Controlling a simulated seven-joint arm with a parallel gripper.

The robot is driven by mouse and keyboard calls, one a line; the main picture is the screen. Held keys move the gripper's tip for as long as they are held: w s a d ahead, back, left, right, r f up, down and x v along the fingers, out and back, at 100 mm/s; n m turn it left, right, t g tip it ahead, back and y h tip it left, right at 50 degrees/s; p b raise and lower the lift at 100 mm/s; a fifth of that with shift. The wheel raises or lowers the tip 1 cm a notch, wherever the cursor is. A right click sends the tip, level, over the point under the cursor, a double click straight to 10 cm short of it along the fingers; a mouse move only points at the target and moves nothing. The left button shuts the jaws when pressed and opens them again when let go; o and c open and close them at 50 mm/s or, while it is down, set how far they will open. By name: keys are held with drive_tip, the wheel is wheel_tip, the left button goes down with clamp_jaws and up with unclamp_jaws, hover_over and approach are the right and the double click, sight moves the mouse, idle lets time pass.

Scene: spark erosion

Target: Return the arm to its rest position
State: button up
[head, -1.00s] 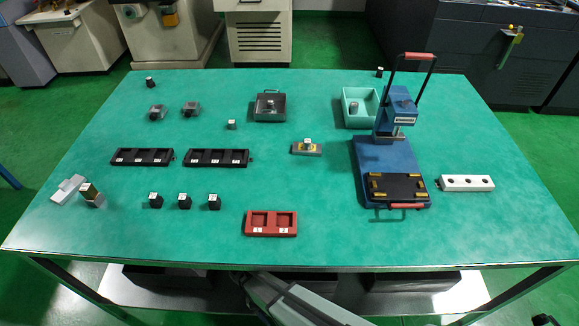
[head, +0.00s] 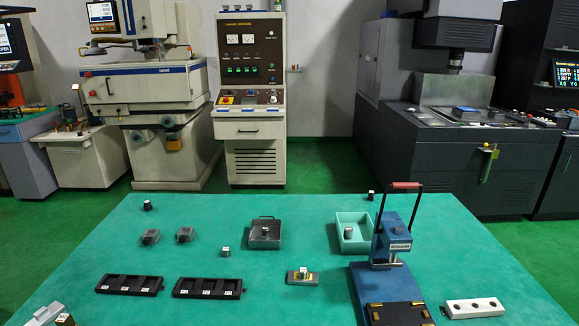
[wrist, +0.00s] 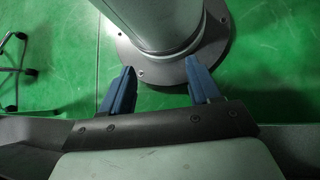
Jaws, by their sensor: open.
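My gripper (wrist: 160,88) shows in the wrist view with its two blue fingers apart and nothing between them. It faces the green floor (wrist: 75,70) and the round grey foot of my own base. My arm and gripper are out of the head view, which shows the green table (head: 300,215) and the machines behind it. No table object is near my fingers in the wrist view.
A wheeled chair base (wrist: 18,60) stands left in the wrist view.

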drive_tip(key=s+d+r+t+y, duration=0.2)
drive_tip(key=d, duration=0.4)
drive_tip(key=shift+s+r+m, duration=0.25)
drive_tip(key=shift+r+m, duration=0.05)
drive_tip(key=shift+m, duration=0.1)
idle(0.5)
